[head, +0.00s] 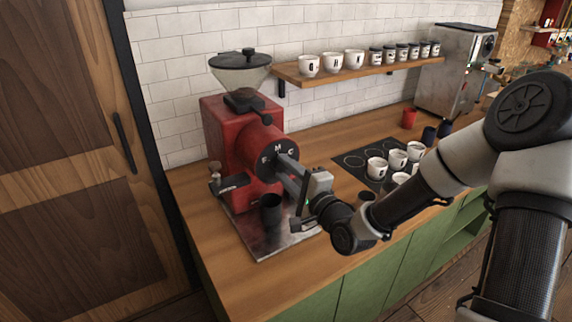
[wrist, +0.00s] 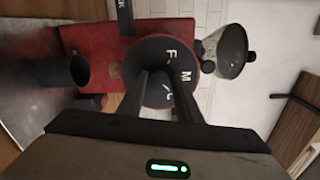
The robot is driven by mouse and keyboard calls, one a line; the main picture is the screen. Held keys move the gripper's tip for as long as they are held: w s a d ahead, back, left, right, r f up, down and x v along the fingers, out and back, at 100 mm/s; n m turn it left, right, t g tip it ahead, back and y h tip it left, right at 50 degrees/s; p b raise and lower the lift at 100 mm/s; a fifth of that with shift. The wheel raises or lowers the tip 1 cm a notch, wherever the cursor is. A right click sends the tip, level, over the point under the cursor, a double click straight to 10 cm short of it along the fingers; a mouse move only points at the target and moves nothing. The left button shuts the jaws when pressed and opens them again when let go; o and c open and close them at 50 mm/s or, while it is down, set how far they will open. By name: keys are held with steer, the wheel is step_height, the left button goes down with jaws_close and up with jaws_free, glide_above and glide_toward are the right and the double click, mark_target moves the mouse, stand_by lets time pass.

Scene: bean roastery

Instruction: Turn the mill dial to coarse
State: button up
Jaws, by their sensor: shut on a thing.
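The red mill (head: 222,130) stands on the counter, with a glass bean hopper (head: 240,77) on top. Its black mill dial (head: 279,149) faces me on the round red front and carries the white letters F, M and C. In the wrist view the dial (wrist: 155,52) is straight ahead, turned sideways in the picture. My gripper (head: 284,163) is at the dial, and its two fingers (wrist: 158,75) are shut on the dial's middle part. The fingers hide that part, so I cannot tell which letter it points to.
A dark mat (head: 350,160) with several white cups lies to the right. A wall shelf (head: 375,70) holds cups and jars. A metal machine (head: 450,72) stands at the far end.

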steer(key=shift+r+m+p, duration=0.15)
steer(key=shift+m+p, duration=0.7)
steer(key=shift+m, duration=1.05)
steer(key=o, duration=1)
steer(key=shift+o, duration=0.2)
